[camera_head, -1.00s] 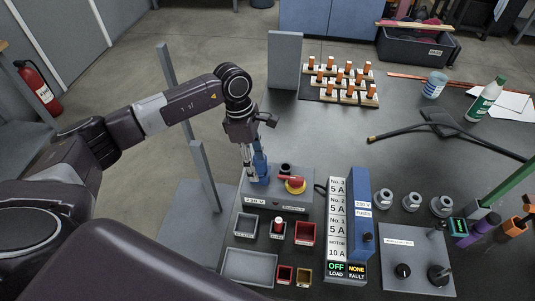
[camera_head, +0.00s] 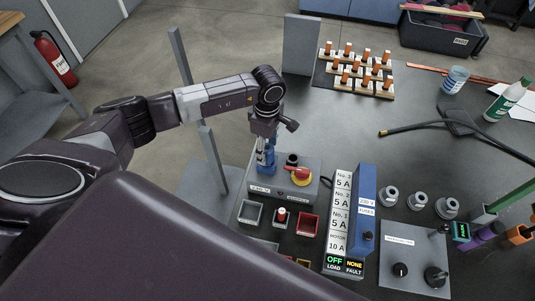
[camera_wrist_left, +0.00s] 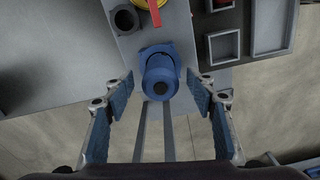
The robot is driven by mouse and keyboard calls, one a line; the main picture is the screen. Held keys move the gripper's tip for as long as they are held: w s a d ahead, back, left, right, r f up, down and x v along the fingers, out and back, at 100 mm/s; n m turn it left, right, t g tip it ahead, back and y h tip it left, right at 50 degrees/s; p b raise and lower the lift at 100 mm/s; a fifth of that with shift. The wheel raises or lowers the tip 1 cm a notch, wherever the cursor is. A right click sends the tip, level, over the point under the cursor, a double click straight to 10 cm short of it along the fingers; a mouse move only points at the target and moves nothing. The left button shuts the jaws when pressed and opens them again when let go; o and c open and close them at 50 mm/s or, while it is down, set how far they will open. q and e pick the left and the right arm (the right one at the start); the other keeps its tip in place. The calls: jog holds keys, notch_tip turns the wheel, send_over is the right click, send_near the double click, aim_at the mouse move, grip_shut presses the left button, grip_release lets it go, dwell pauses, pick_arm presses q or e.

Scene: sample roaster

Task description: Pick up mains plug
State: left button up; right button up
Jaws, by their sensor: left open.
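The mains plug looks to be the blue cylinder (camera_wrist_left: 160,76) in the left wrist view. It stands at the end of a grey box (camera_head: 270,198) with a red rotary switch (camera_head: 297,175) on a yellow base. In the head view the plug is largely hidden by my left gripper (camera_head: 265,158), which points down at that end of the box. In the left wrist view my left gripper (camera_wrist_left: 160,88) is open, with one blue-padded finger on each side of the plug and a gap on both sides. My right gripper is not in view.
A dark round socket (camera_wrist_left: 125,18) sits beside the plug on the box. Small trays (camera_head: 250,213) lie in front of it. A grey upright post (camera_head: 212,158) stands left of the gripper. A fuse unit (camera_head: 362,212) stands to the right.

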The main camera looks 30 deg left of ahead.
pick_arm(q)
jog(key=c, duration=1.3)
jog(key=shift+c, duration=0.6)
jog(key=shift+r, duration=0.15)
